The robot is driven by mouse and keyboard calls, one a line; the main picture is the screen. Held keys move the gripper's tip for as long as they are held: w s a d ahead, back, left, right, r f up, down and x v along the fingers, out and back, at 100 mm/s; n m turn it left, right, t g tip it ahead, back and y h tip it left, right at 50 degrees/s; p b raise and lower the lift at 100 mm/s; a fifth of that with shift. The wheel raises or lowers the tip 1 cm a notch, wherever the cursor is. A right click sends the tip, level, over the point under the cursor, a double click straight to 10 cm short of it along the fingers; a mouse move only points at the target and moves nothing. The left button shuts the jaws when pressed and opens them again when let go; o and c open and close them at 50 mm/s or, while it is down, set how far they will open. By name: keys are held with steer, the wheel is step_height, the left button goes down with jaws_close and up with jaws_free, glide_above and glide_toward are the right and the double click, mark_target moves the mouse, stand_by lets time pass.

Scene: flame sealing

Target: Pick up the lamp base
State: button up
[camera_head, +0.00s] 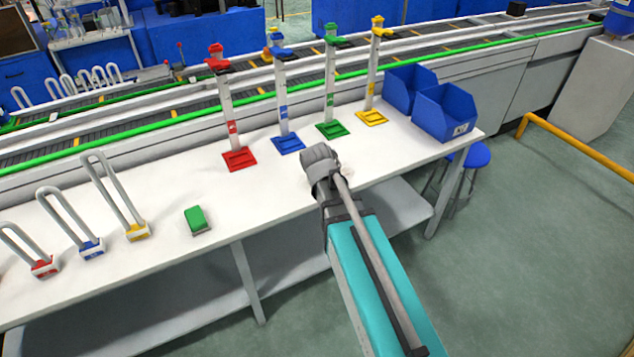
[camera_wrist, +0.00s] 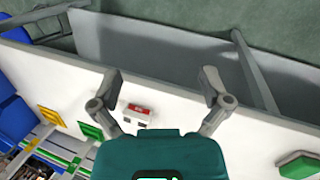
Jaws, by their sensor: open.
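A small red-and-white block (camera_wrist: 138,111), apparently the lamp base, lies on the white table in the wrist view. It sits between the lines of my two fingers, closer to the left one. My gripper (camera_wrist: 160,88) is open around empty space above the table, and neither finger visibly touches the block. In the head view my gripper (camera_head: 321,160) is over the table's front part and hides the block. Lamps with U-shaped tubes and red (camera_head: 45,267), blue (camera_head: 91,248) and yellow (camera_head: 138,232) bases stand at the left.
A green block (camera_head: 197,219) lies alone on the table (camera_head: 270,195); it also shows in the wrist view (camera_wrist: 298,165). Red, blue, green and yellow stands (camera_head: 232,115) rise behind my gripper. Blue bins (camera_head: 443,112) are at the right. A conveyor runs behind.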

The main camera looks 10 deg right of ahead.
steer(key=w+a+f+n+t+h+b, duration=0.1)
steer(key=w+a+n+h+b, duration=0.2)
steer(key=w+n+b, duration=0.1)
steer(key=w+a+f+n+t+h+b, duration=0.1)
steer(key=w+a+n+h+b, duration=0.2)
steer(key=w+n, duration=0.3)
steer(key=w+a+f+n+t+h+b, duration=0.1)
steer(key=w+a+n+h+b, duration=0.2)
steer(key=w, duration=0.6)
steer(key=shift+w+a+f+n+t+b, duration=0.1)
steer(key=shift+a+f+n+t+b, duration=0.1)
steer(key=shift+a+n+b, duration=0.4)
steer(key=shift+a+f+n+t+b, duration=0.1)
steer(key=shift+a+f+n+b, duration=0.1)
steer(key=shift+a+n+b, duration=0.4)
steer(key=shift+w+a+r+n+h, duration=0.25)
steer(key=shift+a+n+h, duration=0.05)
steer(key=shift+d, duration=0.15)
steer(key=b+x, duration=0.3)
steer(key=x, duration=0.4)
steer(key=shift+w+f, duration=0.1)
steer(key=shift+f, duration=0.05)
steer(key=shift+w+d+f, duration=0.15)
steer(key=shift+w+d, duration=0.05)
steer(key=shift+d, duration=0.4)
steer(key=shift+b, duration=0.3)
